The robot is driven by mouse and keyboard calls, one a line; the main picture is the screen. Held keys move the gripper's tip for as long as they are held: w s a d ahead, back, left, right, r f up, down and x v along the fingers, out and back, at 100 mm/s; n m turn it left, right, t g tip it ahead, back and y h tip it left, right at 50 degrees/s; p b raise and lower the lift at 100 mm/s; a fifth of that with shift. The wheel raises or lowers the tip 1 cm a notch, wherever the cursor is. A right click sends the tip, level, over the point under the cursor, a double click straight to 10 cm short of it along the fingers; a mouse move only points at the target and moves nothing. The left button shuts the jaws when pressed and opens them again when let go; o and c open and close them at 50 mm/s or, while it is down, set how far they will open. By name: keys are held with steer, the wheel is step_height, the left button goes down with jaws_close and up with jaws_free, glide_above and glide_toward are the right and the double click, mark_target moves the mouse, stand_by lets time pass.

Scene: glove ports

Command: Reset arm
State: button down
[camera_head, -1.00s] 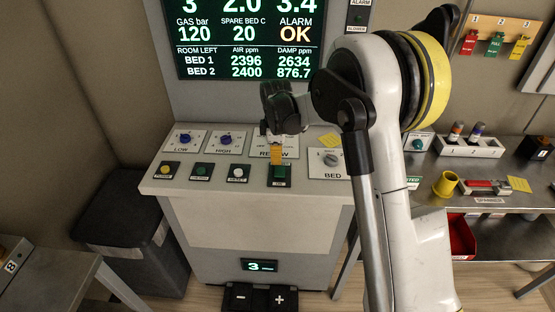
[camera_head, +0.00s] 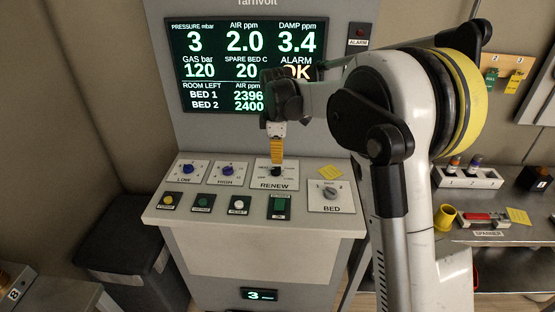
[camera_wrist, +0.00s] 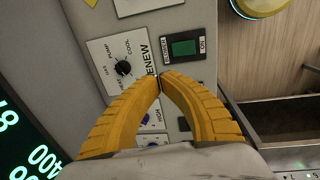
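My gripper (camera_head: 277,161) hangs in front of the sloped console in the head view, yellow fingers pointing down just above the RENEW knob (camera_head: 276,171). In the wrist view my gripper (camera_wrist: 161,77) has its two curved yellow fingers meeting at the tips, with nothing visible held between them. The black RENEW knob (camera_wrist: 123,68) is left of the fingertips there, apart from them. The green switch (camera_wrist: 183,48) is to the upper right of the tips. My arm covers part of the console's right side in the head view.
The console (camera_head: 262,250) has LOW (camera_head: 187,170) and HIGH (camera_head: 225,170) knobs, a BED knob (camera_head: 330,192) and a row of buttons. A lit display (camera_head: 220,65) stands behind. A shelf with a yellow cup (camera_head: 444,217) is at right. A dark bin (camera_head: 125,245) stands at left.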

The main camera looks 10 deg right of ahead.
steer(key=s+r+m+t+b, duration=0.2)
steer(key=s+r+m+b, duration=0.15)
steer(key=s, duration=0.65)
steer(key=s+f+m+t+b, duration=0.2)
steer(key=s+m, duration=0.3)
steer(key=s, duration=0.6)
steer(key=s+d+f+m+t+b, duration=0.1)
steer(key=s+f+m+b, duration=0.2)
steer(key=s+m, duration=0.3)
steer(key=s+f, duration=0.1)
steer(key=s, duration=0.4)
steer(key=shift+s+d+f+t+b, duration=0.2)
steer(key=shift+f+t+b, duration=0.1)
steer(key=shift+f+t, duration=0.1)
